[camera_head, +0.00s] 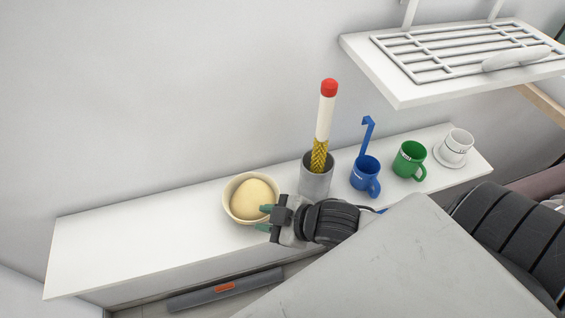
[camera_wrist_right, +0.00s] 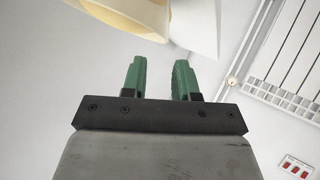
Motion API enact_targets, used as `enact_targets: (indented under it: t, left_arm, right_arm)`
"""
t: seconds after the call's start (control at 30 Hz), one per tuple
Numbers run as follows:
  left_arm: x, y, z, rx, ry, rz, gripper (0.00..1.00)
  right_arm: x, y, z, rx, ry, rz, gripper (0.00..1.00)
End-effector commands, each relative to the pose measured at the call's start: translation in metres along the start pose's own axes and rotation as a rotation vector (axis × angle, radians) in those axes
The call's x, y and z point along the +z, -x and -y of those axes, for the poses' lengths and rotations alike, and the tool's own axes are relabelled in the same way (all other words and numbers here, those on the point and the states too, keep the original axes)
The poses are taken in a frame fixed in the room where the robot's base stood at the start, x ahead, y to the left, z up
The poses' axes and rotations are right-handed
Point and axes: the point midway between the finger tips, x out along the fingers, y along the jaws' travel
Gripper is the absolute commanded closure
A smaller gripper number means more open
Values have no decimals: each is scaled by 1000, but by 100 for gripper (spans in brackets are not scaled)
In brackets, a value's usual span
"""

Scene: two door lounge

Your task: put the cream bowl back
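The cream bowl (camera_head: 230,208) stands upright on the white shelf (camera_head: 120,240), left of the grey cup. A pale round lump (camera_head: 250,199) sits in it. My right gripper (camera_head: 264,218) is at the bowl's front right side, its green fingertips apart and close to the rim. In the right wrist view the two fingers (camera_wrist_right: 161,75) are parallel with an empty gap between them. Part of the cream bowl (camera_wrist_right: 120,10) shows beyond the fingertips at the top. I cannot tell whether a finger touches the bowl. My left gripper is not in view.
Right of the bowl stand a grey cup (camera_head: 316,180) holding a red-tipped stick, a blue mug (camera_head: 364,172), a green mug (camera_head: 408,160) and a white cup (camera_head: 457,145) on a saucer. A rack shelf (camera_head: 400,85) hangs above. The shelf's left part is bare.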

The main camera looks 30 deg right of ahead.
Motion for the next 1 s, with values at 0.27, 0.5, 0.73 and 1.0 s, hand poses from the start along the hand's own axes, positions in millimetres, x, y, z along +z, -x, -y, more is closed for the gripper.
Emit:
enact_targets:
  t: [0.27,0.5,0.73,1.0]
  left_arm:
    - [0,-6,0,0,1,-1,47]
    - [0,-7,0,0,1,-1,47]
    - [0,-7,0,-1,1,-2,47]
    - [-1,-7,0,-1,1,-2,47]
  right_arm:
    - [1,42,0,-1,0,2,71]
    - [0,49,0,0,0,0,71]
    - [0,49,0,0,0,0,71]
    - [1,48,0,7,-11,10,71]
